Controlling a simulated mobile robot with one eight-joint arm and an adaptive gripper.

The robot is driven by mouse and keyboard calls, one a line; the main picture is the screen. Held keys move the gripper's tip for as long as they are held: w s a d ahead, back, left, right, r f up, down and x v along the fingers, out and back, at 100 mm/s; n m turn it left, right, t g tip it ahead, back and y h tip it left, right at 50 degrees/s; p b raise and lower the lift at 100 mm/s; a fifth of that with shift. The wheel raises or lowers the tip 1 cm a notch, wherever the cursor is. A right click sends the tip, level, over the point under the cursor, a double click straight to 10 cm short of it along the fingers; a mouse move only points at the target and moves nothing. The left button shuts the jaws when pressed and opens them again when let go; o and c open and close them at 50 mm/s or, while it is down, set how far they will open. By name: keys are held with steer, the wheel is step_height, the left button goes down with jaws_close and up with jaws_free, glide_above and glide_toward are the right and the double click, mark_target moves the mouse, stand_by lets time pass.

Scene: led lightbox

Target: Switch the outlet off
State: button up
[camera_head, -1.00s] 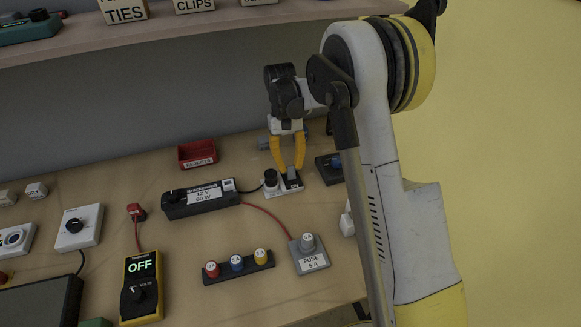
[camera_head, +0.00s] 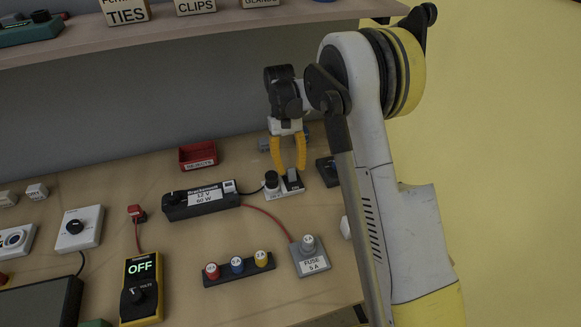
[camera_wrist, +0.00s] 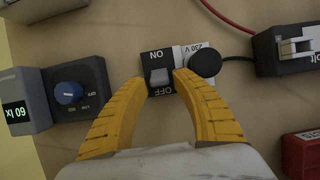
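The outlet (camera_head: 288,191) is a small white box on the bench with a black round plug (camera_head: 271,179) at its left. In the wrist view the outlet (camera_wrist: 198,86) is marked 230 V, and its black switch plate reads ON at the top and OFF at the bottom. A light grey rocker (camera_wrist: 160,76) sits in the plate; I cannot tell for sure which way it is tipped. My gripper (camera_head: 292,170), with yellow fingers, is over the switch. The fingertips (camera_wrist: 164,80) stand apart on either side of the rocker, with nothing held. Contact is unclear.
A black 12 V power supply (camera_head: 200,200) lies left of the outlet, its cable running to the plug. A black dial module (camera_wrist: 74,90) is on the other side. A red bin (camera_head: 197,156) stands behind, and a fuse block (camera_head: 310,257) in front. A shelf hangs above.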

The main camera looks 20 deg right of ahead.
steer(key=v, duration=0.7)
steer(key=shift+r, duration=0.2)
steer(key=shift+w, duration=0.1)
